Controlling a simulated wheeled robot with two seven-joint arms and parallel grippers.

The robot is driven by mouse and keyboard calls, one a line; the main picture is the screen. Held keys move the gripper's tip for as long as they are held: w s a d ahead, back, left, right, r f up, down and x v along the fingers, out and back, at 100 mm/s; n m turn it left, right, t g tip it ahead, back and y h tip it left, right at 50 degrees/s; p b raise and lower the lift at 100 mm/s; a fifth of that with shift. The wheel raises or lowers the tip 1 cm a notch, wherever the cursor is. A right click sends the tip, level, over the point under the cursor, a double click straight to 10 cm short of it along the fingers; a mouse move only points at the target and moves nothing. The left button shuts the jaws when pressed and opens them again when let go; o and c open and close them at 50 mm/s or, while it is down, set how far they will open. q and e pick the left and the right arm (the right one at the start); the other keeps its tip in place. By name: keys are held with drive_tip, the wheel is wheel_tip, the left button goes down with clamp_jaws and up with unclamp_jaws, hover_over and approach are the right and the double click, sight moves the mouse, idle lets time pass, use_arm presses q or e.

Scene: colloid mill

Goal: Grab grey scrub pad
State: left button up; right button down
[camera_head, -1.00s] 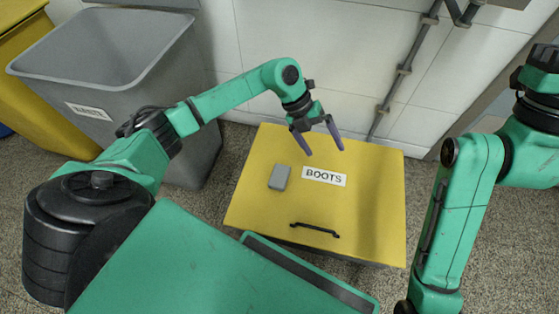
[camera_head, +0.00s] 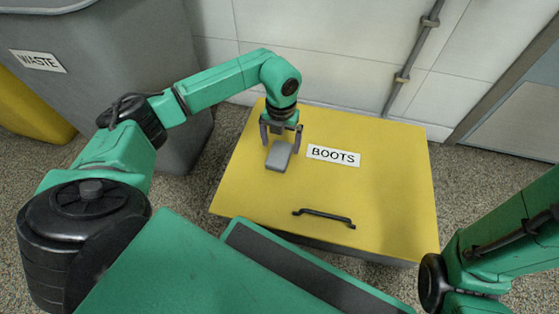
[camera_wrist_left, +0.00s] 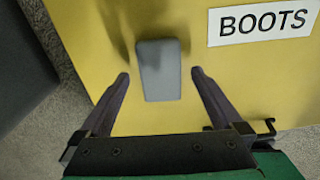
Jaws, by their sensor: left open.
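The grey scrub pad (camera_head: 279,157) is a small flat rectangular block lying on the yellow lid of the boots box (camera_head: 235,193). In the left wrist view the pad (camera_wrist_left: 159,71) lies between the fingers, slightly ahead of the fingertips, with a gap on each side. My left gripper (camera_head: 280,139) is open, above and at the far end of the pad; its fingers also show in the left wrist view (camera_wrist_left: 160,74). Nothing is held. My right arm shows at the right edge, but its gripper is out of the picture.
A white BOOTS label (camera_head: 333,155) and a black handle (camera_head: 324,217) are on the lid. A grey waste bin (camera_head: 120,85) stands at the left. A tiled wall (camera_head: 330,50) with a pipe (camera_head: 408,65) is behind the box. The lid around the pad is clear.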

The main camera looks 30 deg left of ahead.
sight(280, 151)
use_arm(q)
wheel_tip(280, 151, down, 4)
drive_tip(key=shift+r+b, duration=0.15)
drive_tip(key=shift+b, duration=0.65)
drive_tip(key=shift+r, duration=0.25)
drive_tip(key=c, duration=1.3)
drive_tip(key=shift+o, duration=0.2)
drive_tip(key=shift+r+p, duration=0.1)
drive_tip(key=shift+p, duration=0.2)
